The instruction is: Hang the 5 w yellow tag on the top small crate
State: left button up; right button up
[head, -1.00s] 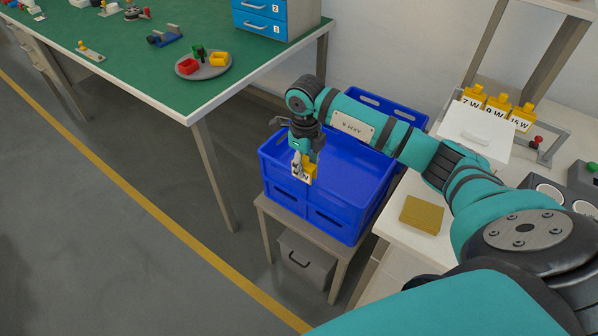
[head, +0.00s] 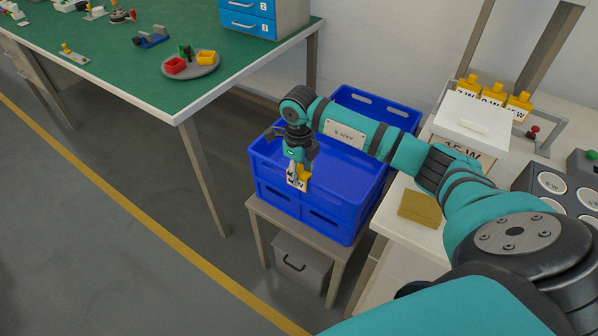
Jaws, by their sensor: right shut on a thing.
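A yellow tag with a white label (head: 299,181) hangs from my right gripper (head: 296,166). The gripper is shut on it. Part of the label is hidden by the fingers; a W shows but I cannot read the number. The tag is in front of the near wall of the blue crate stack (head: 340,217), close to its top rim. I cannot tell whether it touches the wall. My right forearm crosses over the crates and hides part of the open top. Another blue crate wall (head: 372,105) shows behind the arm. My left gripper is not in view.
The crates stand on a low grey stand (head: 262,208) with a grey drawer (head: 300,262) under it. Several yellow tags (head: 492,93) sit on a rack at right. A yellow block (head: 420,208) lies on the white table. A green bench (head: 110,75) is at left.

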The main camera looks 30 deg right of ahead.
jog(key=o, duration=1)
